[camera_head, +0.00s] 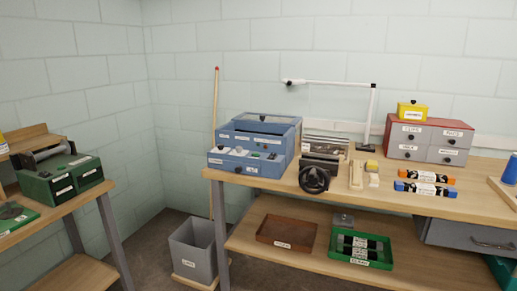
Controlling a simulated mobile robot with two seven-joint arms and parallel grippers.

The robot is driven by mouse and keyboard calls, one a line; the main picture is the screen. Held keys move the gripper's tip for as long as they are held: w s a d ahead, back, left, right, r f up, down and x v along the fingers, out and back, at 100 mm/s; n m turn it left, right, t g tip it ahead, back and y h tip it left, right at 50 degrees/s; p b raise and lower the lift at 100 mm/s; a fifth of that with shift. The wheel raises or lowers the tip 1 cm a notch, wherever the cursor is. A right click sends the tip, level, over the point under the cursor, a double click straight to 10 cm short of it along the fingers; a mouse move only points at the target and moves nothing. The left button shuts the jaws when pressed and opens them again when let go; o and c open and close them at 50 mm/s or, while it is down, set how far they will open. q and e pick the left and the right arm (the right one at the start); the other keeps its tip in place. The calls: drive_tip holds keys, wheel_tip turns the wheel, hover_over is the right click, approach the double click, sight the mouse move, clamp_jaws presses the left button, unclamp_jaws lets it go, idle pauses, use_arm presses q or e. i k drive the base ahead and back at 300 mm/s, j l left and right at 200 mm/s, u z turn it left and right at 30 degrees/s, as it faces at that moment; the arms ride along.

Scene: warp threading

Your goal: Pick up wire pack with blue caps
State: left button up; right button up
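The wire pack with blue caps (426,189) lies on the right part of the wooden workbench top. It is a dark bundle with a white label and a blue cap at each end. A similar pack with orange caps (427,177) lies just behind it, close and roughly parallel. Neither of my grippers shows in the head view.
Behind stands a red and grey drawer cabinet (429,140). A blue machine (252,143) stands at the bench's left. A green tray (376,262) with dark packs is on the lower shelf.

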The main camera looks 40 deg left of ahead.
sight(428, 189)
drive_tip(key=i+j+z, duration=0.15)
drive_tip(key=i, duration=0.35)
drive_tip(key=i+j+z, duration=0.15)
drive_tip(key=i, duration=0.35)
